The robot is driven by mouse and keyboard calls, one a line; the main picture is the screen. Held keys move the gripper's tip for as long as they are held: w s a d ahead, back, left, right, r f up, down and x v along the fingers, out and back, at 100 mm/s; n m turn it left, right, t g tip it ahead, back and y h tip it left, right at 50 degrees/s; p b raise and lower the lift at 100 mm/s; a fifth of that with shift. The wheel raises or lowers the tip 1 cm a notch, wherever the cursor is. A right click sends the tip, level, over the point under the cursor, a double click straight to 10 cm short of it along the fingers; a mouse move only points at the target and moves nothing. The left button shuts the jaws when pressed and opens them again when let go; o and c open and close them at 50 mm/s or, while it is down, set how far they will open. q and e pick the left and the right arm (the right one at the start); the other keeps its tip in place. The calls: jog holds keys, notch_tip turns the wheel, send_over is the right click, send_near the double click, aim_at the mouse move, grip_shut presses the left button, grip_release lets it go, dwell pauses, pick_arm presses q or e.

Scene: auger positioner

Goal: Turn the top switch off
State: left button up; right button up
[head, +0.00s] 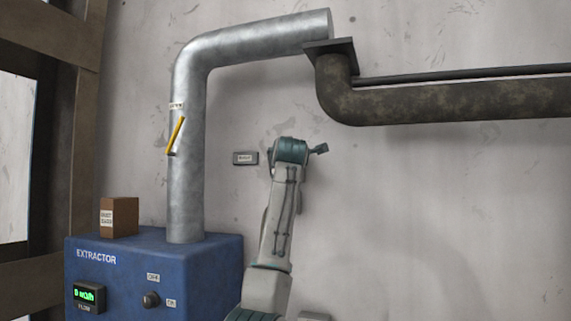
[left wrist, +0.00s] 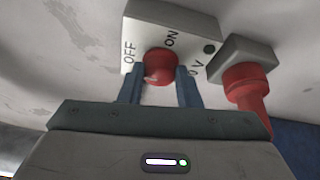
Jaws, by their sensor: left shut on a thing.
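A red switch knob (left wrist: 158,65) sits on a grey switch panel (left wrist: 196,22) marked OFF and ON in the left wrist view. My left gripper (left wrist: 160,71) has one finger on each side of the knob and is shut on it. The knob's setting cannot be read clearly. In the head view an arm of mine reaches up from the bottom toward the wall; its fingers and the red knob cannot be made out there. My right gripper is not in view.
A grey block (left wrist: 243,58) with a red plug-like part (left wrist: 248,86) is right of the knob. The head view shows a blue extractor box (head: 115,275) with a dark knob (head: 151,299), a metal duct (head: 188,140), a brown pipe (head: 440,103) and a small wall label (head: 245,158).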

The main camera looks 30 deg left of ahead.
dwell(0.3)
pick_arm(q)
jog(key=o, duration=1)
jog(key=shift+c, duration=0.2)
jog(key=b+v, duration=0.5)
jog(key=v, duration=0.5)
jog(key=shift+s+b, duration=0.35)
jog(key=shift+s, duration=0.05)
jog(key=shift+d, duration=0.15)
